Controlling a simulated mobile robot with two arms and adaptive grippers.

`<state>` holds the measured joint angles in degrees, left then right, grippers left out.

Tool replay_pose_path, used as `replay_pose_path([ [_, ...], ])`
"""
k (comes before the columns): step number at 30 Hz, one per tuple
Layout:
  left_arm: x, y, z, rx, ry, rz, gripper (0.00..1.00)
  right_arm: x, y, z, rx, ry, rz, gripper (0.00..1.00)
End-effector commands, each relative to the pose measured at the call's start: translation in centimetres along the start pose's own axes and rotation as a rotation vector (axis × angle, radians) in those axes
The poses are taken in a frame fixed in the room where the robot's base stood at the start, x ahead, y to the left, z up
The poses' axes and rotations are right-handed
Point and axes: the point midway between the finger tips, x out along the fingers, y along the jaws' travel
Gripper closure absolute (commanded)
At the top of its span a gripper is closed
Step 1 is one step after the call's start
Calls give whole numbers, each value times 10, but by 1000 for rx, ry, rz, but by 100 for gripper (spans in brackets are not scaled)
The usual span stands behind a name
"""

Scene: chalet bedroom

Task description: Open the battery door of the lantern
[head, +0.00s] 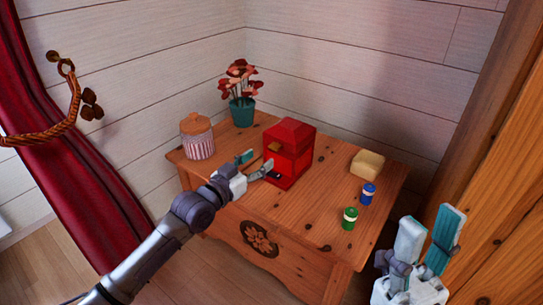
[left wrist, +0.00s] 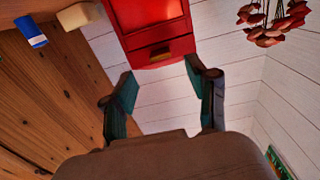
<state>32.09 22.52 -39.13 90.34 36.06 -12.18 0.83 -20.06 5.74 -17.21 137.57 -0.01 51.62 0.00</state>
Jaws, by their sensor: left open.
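The red lantern (head: 297,133) stands upright on the wooden chest. A small brass-coloured tab (head: 274,147) shows on its left-facing side. In the left wrist view the lantern (left wrist: 150,14) is at the top centre, with the tab (left wrist: 160,52) on a red panel that looks closed. My left gripper (head: 258,163) is open and empty close in front of that side. In the wrist view its spread fingertips (left wrist: 160,72) are just below the lantern, the tab between and beyond them; contact is not clear. My right gripper (head: 432,216) is open and empty at the lower right.
A blue cylinder (head: 368,194), a green cylinder (head: 350,218) and a pale yellow block (head: 368,164) sit right of the lantern. A striped jar (head: 199,146) and a potted plant (head: 242,112) stand left and behind. The chest's front top (head: 285,220) is clear.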

Motion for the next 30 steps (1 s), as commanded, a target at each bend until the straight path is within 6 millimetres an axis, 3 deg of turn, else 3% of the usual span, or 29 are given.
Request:
replay_pose_path([
  [2,19,0,3,0,2,0,42,-10,0,3,0,2,-1,60],
  [9,55,0,2,1,1,0,42,0,0,7,-7,53,-22,60],
  [22,66,0,0,0,-1,0,42,6,0,7,-9,67,-29,60],
  [23,66,0,0,0,-1,0,43,6,0,7,-9,67,-29,60],
  [30,65,0,1,0,-1,-1,83,6,0,7,-9,68,-29,60],
])
